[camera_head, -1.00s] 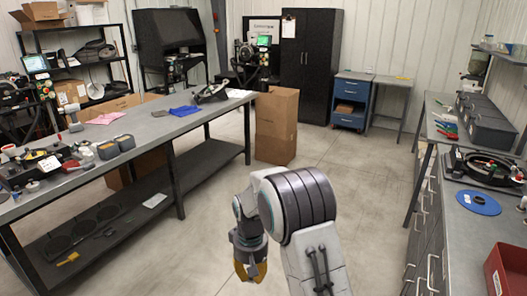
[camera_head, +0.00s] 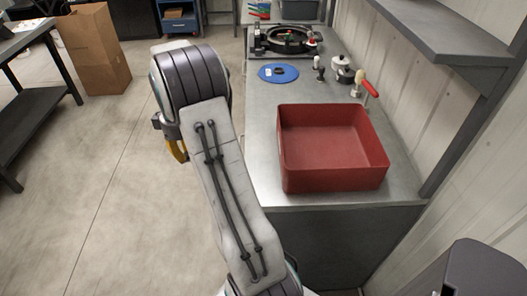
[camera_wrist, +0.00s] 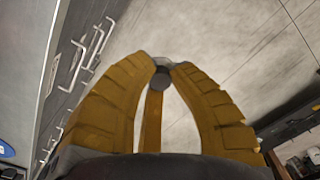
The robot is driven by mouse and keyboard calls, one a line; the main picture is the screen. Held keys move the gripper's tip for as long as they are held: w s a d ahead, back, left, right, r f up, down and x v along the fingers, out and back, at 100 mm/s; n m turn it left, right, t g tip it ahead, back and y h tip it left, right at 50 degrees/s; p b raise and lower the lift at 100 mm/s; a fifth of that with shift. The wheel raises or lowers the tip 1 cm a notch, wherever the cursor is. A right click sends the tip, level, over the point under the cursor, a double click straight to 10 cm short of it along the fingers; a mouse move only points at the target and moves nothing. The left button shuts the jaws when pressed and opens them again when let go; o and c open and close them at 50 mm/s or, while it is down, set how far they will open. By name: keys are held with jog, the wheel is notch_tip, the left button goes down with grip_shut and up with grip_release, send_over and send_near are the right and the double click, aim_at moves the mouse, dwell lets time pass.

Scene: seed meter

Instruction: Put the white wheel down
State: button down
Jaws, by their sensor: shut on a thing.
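The white wheel (camera_wrist: 160,77) shows in the wrist view as a small round piece at the fingertips, grey in the shade. My gripper (camera_wrist: 163,66) is shut on it with its yellow fingers. In the head view my gripper (camera_head: 179,152) hangs over the bare floor, left of the grey bench (camera_head: 258,110) and apart from it. The wheel is hidden in the head view.
A red bin (camera_head: 334,180) stands empty at the bench's near end. Behind it are a blue disc (camera_head: 278,73), small parts and a red-handled tool (camera_head: 370,88). A shelf (camera_head: 440,30) overhangs the right side. Free bench top lies left of the bin.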

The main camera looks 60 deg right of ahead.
jog(key=s+d+r+b, duration=0.1)
jog(key=s+d+b, duration=0.3)
jog(key=s+d, duration=0.95)
jog(key=p, duration=0.2)
send_over(338, 164)
jog(key=a, duration=0.3)
jog(key=shift+m, duration=0.4)
notch_tip(338, 164, down, 5)
jog(key=shift+w+d+f, duration=0.1)
jog(key=shift+s+d+f+p, duration=0.3)
jog(key=shift+f, duration=0.05)
notch_tip(338, 164, down, 3)
jog(key=p, duration=0.4)
jog(key=shift+f, duration=0.55)
